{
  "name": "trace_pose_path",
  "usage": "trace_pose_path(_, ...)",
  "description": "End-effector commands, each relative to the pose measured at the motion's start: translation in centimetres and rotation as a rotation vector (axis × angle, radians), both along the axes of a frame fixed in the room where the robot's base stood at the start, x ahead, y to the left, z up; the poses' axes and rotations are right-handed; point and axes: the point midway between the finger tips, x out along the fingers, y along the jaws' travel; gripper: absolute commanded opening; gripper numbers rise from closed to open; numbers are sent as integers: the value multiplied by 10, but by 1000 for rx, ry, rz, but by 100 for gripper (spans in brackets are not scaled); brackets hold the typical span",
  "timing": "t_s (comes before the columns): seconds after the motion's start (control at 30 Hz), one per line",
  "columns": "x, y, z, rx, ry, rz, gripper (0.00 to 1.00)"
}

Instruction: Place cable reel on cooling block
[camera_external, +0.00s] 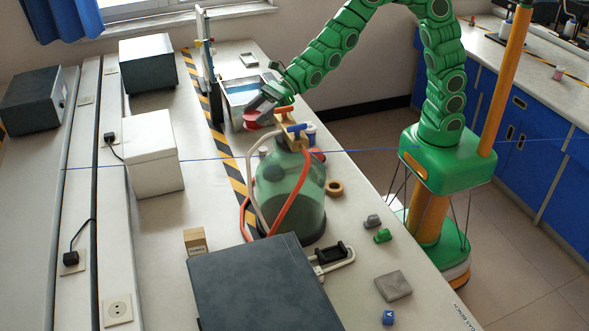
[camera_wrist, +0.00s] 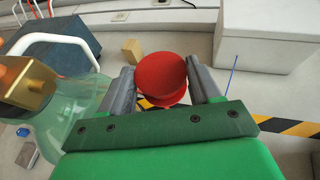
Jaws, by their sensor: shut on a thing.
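The cable reel is a red round spool (camera_external: 257,120) at the far part of the bench, beyond the large green glass vessel. My gripper (camera_external: 266,108) is shut on it and holds it in the air. In the wrist view the reel (camera_wrist: 161,74) sits between the two grey fingers of my gripper (camera_wrist: 163,88), its round face showing. A flat grey square block (camera_external: 394,286), which looks like the cooling block, lies on the near right of the bench with its top bare. It is well apart from the reel.
The green glass vessel (camera_external: 290,195) with red and white hoses stands between reel and block. A dark box (camera_external: 258,285) is left of the block. A small green piece (camera_external: 383,236), a grey piece (camera_external: 372,221), a brown ring (camera_external: 334,188) and a blue cube (camera_external: 388,316) lie nearby.

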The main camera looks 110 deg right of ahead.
Motion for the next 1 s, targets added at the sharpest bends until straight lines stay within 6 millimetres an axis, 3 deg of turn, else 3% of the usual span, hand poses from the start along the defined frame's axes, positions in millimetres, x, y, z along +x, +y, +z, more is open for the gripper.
trace_pose_path(0.67, 32, 64, 90, 5, -13, 65, 30)
trace_pose_path(1.0, 33, 121, 117, 4, -5, 137, 30)
